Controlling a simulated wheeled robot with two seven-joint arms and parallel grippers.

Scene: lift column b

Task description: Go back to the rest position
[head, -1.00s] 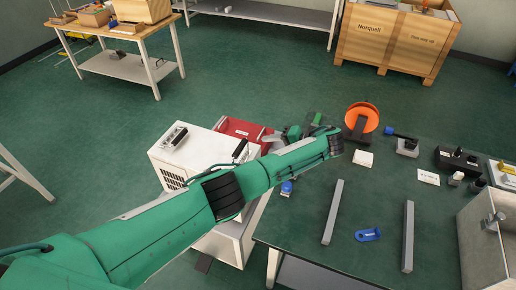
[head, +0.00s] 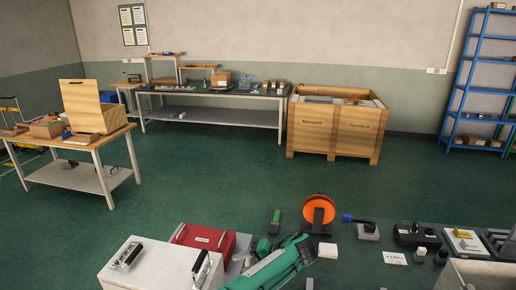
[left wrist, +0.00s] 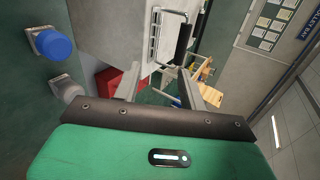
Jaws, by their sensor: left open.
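My left gripper (head: 246,258) is at the bottom middle of the head view, at the end of my green arm, beside the white cabinet (head: 150,268) and the red box (head: 205,240). In the left wrist view its two grey fingers (left wrist: 162,78) stand apart with nothing between them. Beyond the fingertips in that view are a pale surface with a black handle (left wrist: 184,42) and a bit of red box (left wrist: 108,82). Whether the fingers touch anything cannot be told. My right gripper is in no view.
The near table holds an orange reel (head: 318,209), a white block (head: 328,250), a blue-handled tool (head: 358,220) and a black box (head: 416,236). A wooden crate (head: 336,128), a long bench (head: 205,116) and blue shelves (head: 483,88) stand farther back. Green floor between is clear.

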